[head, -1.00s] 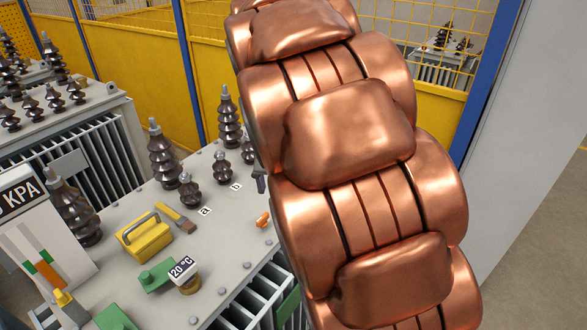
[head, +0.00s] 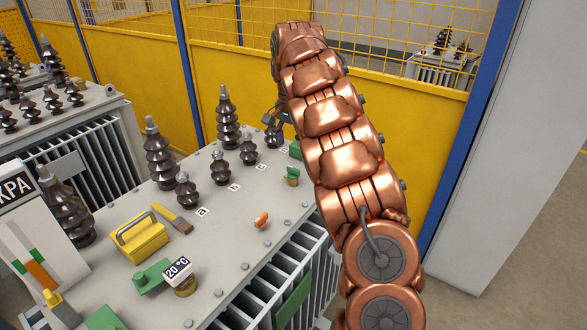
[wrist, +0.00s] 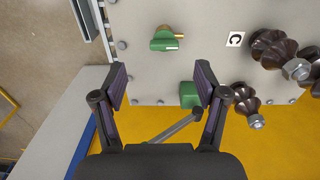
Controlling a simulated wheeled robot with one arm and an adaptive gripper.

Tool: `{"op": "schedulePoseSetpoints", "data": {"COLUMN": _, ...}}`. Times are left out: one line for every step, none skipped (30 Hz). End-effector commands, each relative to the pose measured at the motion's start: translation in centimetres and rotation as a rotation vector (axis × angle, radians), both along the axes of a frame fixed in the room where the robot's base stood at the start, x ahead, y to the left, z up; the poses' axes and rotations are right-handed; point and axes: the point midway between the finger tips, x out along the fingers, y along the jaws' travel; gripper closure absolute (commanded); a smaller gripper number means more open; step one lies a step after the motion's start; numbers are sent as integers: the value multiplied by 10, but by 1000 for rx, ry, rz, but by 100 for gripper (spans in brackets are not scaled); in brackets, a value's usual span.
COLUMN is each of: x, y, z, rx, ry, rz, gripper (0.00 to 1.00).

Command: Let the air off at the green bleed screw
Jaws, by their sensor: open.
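A small green fitting with a brass part (head: 292,175) stands near the right edge of the grey transformer lid (head: 225,228). It looks like the bleed screw, and it also shows in the wrist view (wrist: 165,40), ahead of the fingers. A green block (head: 295,150) sits just behind it; in the wrist view this block (wrist: 190,94) lies close to the right finger, partly hidden. My gripper (wrist: 161,82) is open and empty, above the far end of the lid. In the head view my copper arm partly hides it.
Dark ribbed bushings (head: 187,190) stand along the lid beside labels a, b and c. A yellow box (head: 138,240), a brush (head: 172,217), an orange piece (head: 261,220) and a 20 °C fitting (head: 180,272) lie nearer. A yellow fence (head: 400,120) stands behind.

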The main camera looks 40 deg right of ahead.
Motion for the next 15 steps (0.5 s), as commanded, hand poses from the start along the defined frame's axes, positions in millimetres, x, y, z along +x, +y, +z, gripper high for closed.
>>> {"op": "schedulePoseSetpoints", "data": {"x": 3, "y": -5, "z": -6, "rx": 6, "ry": -2, "rz": -7, "gripper": 27}}
{"op": "schedulePoseSetpoints", "data": {"x": 4, "y": -6, "z": -7, "rx": 9, "ry": -4, "rz": -11, "gripper": 27}}
{"op": "schedulePoseSetpoints", "data": {"x": 6, "y": -8, "z": -9, "rx": 12, "ry": -6, "rz": -15, "gripper": 27}}
{"op": "schedulePoseSetpoints", "data": {"x": 7, "y": -9, "z": -10, "rx": 13, "ry": -8, "rz": -17, "gripper": 27}}
{"op": "schedulePoseSetpoints", "data": {"x": 8, "y": -10, "z": -10, "rx": 15, "ry": -10, "rz": -19, "gripper": 27}}
{"op": "schedulePoseSetpoints", "data": {"x": 9, "y": -10, "z": -11, "rx": 16, "ry": -10, "rz": -21, "gripper": 27}}
{"op": "schedulePoseSetpoints", "data": {"x": 9, "y": -11, "z": -12, "rx": 17, "ry": -11, "rz": -22, "gripper": 27}}
{"op": "schedulePoseSetpoints", "data": {"x": 9, "y": -11, "z": -12, "rx": 18, "ry": -12, "rz": -23, "gripper": 27}}
{"op": "schedulePoseSetpoints", "data": {"x": 9, "y": -11, "z": -14, "rx": 19, "ry": -11, "rz": -24, "gripper": 27}}
{"op": "schedulePoseSetpoints", "data": {"x": 9, "y": -11, "z": -16, "rx": 18, "ry": -10, "rz": -24, "gripper": 27}}
{"op": "schedulePoseSetpoints", "data": {"x": 9, "y": -11, "z": -18, "rx": 19, "ry": -10, "rz": -24, "gripper": 27}}
{"op": "schedulePoseSetpoints", "data": {"x": 8, "y": -11, "z": -22, "rx": 20, "ry": -8, "rz": -24, "gripper": 27}}
{"op": "schedulePoseSetpoints", "data": {"x": 8, "y": -10, "z": -25, "rx": 20, "ry": -6, "rz": -24, "gripper": 27}}
{"op": "schedulePoseSetpoints", "data": {"x": 7, "y": -10, "z": -28, "rx": 20, "ry": -3, "rz": -25, "gripper": 27}}
{"op": "schedulePoseSetpoints", "data": {"x": 7, "y": -11, "z": -33, "rx": 20, "ry": -4, "rz": -26, "gripper": 27}}
